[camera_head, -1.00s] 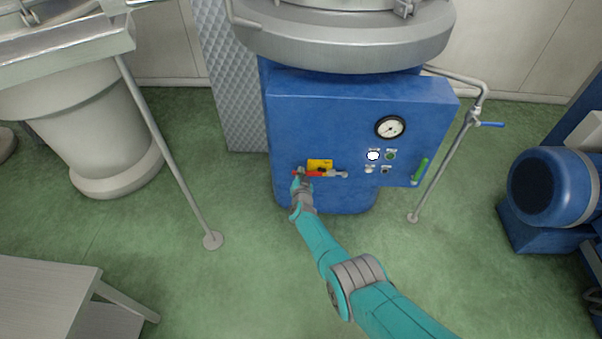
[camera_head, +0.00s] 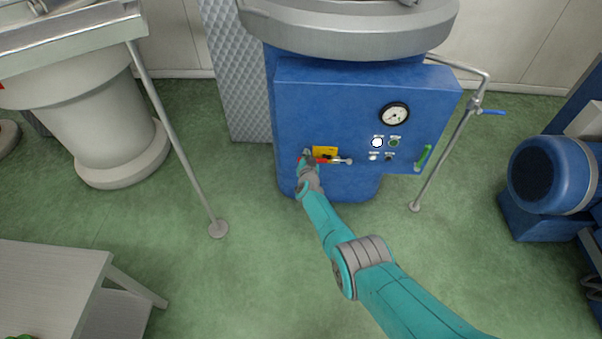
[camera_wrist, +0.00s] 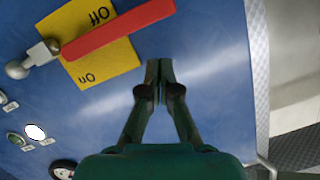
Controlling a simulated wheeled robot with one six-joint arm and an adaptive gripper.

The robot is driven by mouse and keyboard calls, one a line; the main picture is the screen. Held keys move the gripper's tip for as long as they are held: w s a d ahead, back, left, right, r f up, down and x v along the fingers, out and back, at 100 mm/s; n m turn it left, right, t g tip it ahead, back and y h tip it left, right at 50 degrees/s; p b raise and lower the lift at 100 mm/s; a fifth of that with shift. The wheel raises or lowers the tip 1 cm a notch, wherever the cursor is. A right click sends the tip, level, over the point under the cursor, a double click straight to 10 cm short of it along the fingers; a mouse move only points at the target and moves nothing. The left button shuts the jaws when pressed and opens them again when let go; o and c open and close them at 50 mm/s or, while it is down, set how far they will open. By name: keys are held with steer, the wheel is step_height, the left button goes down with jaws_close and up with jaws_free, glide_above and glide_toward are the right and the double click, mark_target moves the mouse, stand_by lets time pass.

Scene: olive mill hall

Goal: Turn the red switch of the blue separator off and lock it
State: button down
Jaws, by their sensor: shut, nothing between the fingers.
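The red switch handle (camera_wrist: 118,29) lies across a yellow plate (camera_wrist: 110,63) in the wrist view, between the printed words "Off" and "On". A grey pin with a ball end (camera_wrist: 17,69) is beside the handle's pivot end. In the head view the yellow plate (camera_head: 325,151) and red handle (camera_head: 323,160) are low on the blue separator's panel (camera_head: 340,110). My gripper (camera_wrist: 160,68) is shut and empty in the wrist view, its tips apart from the handle in the picture. In the head view my gripper (camera_head: 305,158) covers the handle's left end; contact cannot be told.
A gauge (camera_head: 394,114), small buttons (camera_head: 377,143) and a green sight tube (camera_head: 423,158) are on the panel to the right. A thin post (camera_head: 180,140) stands left. A pipe with a blue valve lever (camera_head: 491,112) and a blue motor (camera_head: 553,179) are at right. A table (camera_head: 50,285) is lower left.

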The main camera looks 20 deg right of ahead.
steer(key=shift+d+r, duration=0.1)
steer(key=shift+r, duration=0.45)
steer(key=a+v, duration=0.1)
steer(key=v, duration=0.8)
steer(key=shift+s, duration=0.3)
steer(key=shift+a+r, duration=0.1)
steer(key=shift+r, duration=0.05)
stand_by(0.3)
